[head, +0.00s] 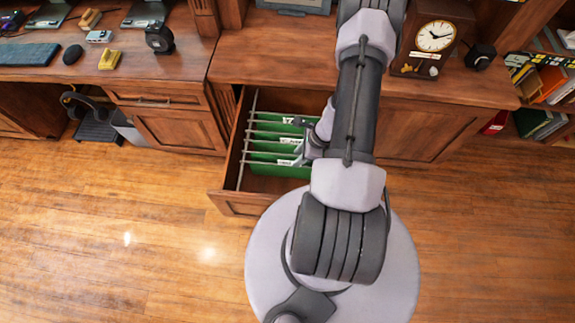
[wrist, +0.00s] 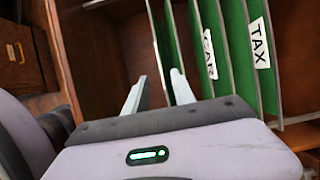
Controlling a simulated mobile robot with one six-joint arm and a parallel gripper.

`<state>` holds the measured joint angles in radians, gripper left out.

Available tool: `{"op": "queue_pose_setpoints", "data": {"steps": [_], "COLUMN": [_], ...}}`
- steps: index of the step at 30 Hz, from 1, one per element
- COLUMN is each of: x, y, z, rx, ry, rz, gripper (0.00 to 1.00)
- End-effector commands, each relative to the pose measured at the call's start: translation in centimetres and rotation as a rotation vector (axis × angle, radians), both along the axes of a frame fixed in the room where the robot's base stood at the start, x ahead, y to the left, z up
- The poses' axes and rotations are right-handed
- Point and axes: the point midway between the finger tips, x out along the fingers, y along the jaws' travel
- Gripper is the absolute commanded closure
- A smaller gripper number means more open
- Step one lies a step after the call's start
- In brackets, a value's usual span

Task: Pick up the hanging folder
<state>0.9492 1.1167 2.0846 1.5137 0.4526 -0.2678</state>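Several green hanging folders (head: 275,145) hang on rails in the open wooden drawer (head: 240,203), with white labels on their tops. In the wrist view, two labels read "CAR" and "TAX" on the folders (wrist: 236,50) at the right. My gripper (head: 297,150) is at the right side of the folders, partly hidden by my arm. In the wrist view, my gripper (wrist: 159,75) has its two fingers apart. The endmost green folder (wrist: 163,42) reaches down near the gap between the fingertips. I cannot tell whether either finger touches it.
The drawer is pulled out below the desk top (head: 270,60). A clock (head: 434,38) stands on the desk to the right of my arm. Books (head: 550,85) fill the shelf at the far right. The wooden floor (head: 120,240) at the left is clear.

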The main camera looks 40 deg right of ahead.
Motion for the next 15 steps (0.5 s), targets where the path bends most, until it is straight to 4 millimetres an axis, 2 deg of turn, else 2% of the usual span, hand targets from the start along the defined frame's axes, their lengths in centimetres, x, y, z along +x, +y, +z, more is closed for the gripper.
{"op": "queue_pose_setpoints", "data": {"steps": [1,5,10,15], "x": [0.3,0.8,1.8,2.4], "y": [0.3,0.6,1.5,1.9], "z": [-1.3,-2.4,-5.7,-7.0], "rx": [0.001,0.0,0.001,0.0], "ry": [0.001,0.0,0.001,0.0], "rz": [0.0,0.001,0.003,0.001], "gripper": [0.69,0.69,0.69,0.69]}}
